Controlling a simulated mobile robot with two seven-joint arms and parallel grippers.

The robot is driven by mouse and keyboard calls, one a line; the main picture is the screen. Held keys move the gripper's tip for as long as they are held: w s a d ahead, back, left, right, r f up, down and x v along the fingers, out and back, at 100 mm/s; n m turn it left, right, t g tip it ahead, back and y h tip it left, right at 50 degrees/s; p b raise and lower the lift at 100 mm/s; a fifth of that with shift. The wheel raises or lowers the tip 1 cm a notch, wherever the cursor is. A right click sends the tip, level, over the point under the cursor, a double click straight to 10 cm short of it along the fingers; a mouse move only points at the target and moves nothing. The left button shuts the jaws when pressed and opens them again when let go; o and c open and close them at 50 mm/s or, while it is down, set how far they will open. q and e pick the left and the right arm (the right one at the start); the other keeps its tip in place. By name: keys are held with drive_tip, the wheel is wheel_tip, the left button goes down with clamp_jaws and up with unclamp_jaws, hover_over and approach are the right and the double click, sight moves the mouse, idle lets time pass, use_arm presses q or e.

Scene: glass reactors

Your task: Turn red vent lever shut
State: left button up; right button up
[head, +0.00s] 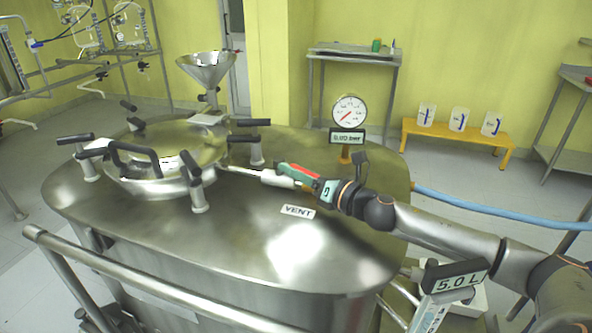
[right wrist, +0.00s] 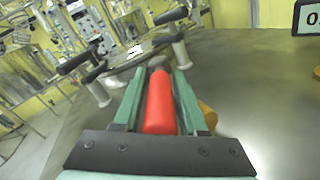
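The red vent lever (right wrist: 160,104) lies lengthwise between the two green fingers of my right gripper (right wrist: 158,82) in the right wrist view. The fingers sit close along both its sides and appear closed on it. In the head view, my right gripper (head: 279,174) is low over the steel vessel lid, behind the VENT label (head: 298,211). Only a narrow strip of the red lever (head: 303,171) shows there, with the fingers covering much of it. My left gripper is not in view.
The steel vessel top (head: 240,235) carries a round hatch (head: 165,160) with black-handled clamps at left. A pressure gauge (head: 349,112) stands behind my right arm. A funnel (head: 207,68) rises at the back. A blue hose (head: 500,208) runs right, and a 5.0 L display (head: 457,279) is at lower right.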

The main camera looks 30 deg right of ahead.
drive_tip(key=shift+o, duration=1.3)
drive_tip(key=shift+b+v, duration=0.55)
drive_tip(key=shift+v, duration=3.2)
drive_tip(key=shift+c, duration=0.2)
